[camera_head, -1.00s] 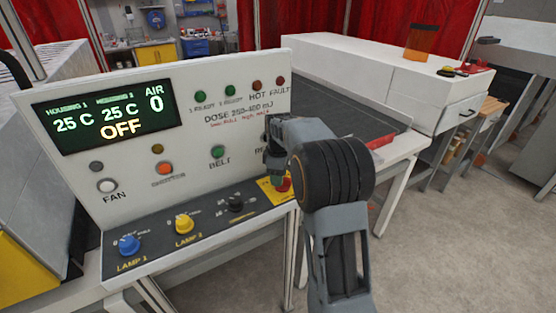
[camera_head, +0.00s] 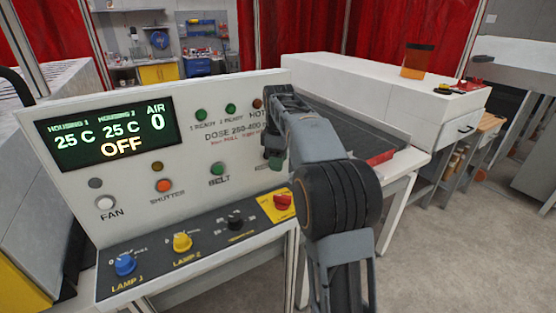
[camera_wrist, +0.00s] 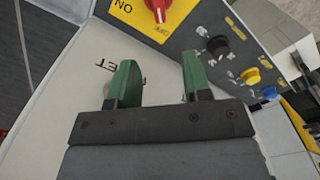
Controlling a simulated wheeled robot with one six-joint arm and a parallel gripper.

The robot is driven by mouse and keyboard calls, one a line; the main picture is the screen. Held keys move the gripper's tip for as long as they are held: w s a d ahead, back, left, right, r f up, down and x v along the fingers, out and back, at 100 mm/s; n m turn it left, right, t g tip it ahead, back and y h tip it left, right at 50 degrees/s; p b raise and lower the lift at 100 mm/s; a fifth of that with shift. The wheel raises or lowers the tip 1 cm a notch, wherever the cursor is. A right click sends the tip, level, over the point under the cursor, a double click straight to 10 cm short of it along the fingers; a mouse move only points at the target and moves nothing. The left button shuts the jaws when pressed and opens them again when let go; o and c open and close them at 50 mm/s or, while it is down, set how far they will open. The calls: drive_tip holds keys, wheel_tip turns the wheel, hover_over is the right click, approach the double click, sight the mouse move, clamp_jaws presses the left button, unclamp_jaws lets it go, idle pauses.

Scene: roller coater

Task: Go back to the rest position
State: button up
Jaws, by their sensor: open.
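My gripper (camera_head: 274,163) is open and empty, in front of the white control panel (camera_head: 130,200). In the head view it is above the red rotary switch (camera_head: 283,202) on its yellow plate, apart from it. In the wrist view both green fingers (camera_wrist: 160,78) are spread with clear space between them. The red switch knob (camera_wrist: 157,8) shows beyond the fingers at the top edge, with ON and OFF lettering beside it. My arm hides part of the panel's right side, including some lamps and lettering.
The display (camera_head: 110,132) reads 25 C, 25 C, AIR 0 and OFF. Blue (camera_head: 124,265), yellow (camera_head: 182,242) and black (camera_head: 235,219) knobs line the lower panel. A dark conveyor belt (camera_head: 365,130) and white housing (camera_head: 385,85) stand behind my arm. Open floor lies at the right.

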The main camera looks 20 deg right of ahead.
idle(0.4)
drive_tip(key=s+a+f+m, duration=0.2)
drive_tip(key=s+f+m, duration=0.1)
drive_tip(key=f+m, duration=0.35)
drive_tip(key=s+a+m+t, duration=0.2)
drive_tip(key=s+a, duration=0.1)
drive_tip(key=s, duration=0.7)
drive_tip(key=s+a+f+m+t, duration=0.1)
drive_tip(key=s+a, duration=0.3)
drive_tip(key=s, duration=0.5)
drive_tip(key=shift+s+a+f+m+t, duration=0.3)
drive_tip(key=shift+s+m+t, duration=0.15)
drive_tip(key=shift+t, duration=0.25)
drive_tip(key=shift+a, duration=0.1)
